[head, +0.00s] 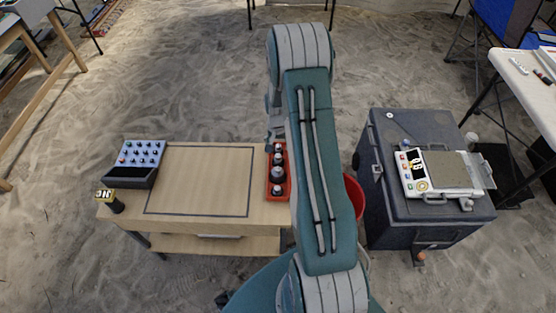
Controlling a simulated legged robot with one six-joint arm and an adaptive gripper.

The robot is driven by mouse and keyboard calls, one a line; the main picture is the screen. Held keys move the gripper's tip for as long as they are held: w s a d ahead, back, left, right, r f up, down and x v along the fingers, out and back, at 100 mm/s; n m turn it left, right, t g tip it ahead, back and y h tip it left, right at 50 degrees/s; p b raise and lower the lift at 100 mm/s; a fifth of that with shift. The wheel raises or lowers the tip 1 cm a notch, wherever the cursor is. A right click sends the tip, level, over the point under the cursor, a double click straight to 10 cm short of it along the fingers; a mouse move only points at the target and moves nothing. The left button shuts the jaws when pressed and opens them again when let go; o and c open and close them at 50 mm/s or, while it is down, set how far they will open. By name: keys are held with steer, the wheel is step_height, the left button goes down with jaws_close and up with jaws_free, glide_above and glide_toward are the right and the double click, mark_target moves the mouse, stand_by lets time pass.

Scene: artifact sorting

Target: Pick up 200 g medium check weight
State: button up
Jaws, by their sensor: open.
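A narrow red tray (287,191) stands on the right part of the wooden table, close to my arm. Several dark, knobbed check weights of different sizes stand in a row in it. A larger one (277,174) is near the middle. No size marks can be read, so I cannot tell which is the 200 g medium check weight. My gripper (275,133) is open, just above the tray's far end, partly hidden by my arm. Nothing shows between its fingers.
The wooden table (200,180) has a bare outlined area left of the tray. A blue-topped box with knobs (141,155) and a dark cylinder with a yellow top (110,200) stand at its left. A red bucket (354,196) and dark case (387,133) with a scale (440,172) are right.

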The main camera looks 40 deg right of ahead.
mark_target(278, 155)
step_height(278, 155, down, 7)
steer(key=shift+s+r, duration=0.1)
steer(key=shift+s, duration=0.05)
steer(key=shift+c, duration=0.4)
jaws_close()
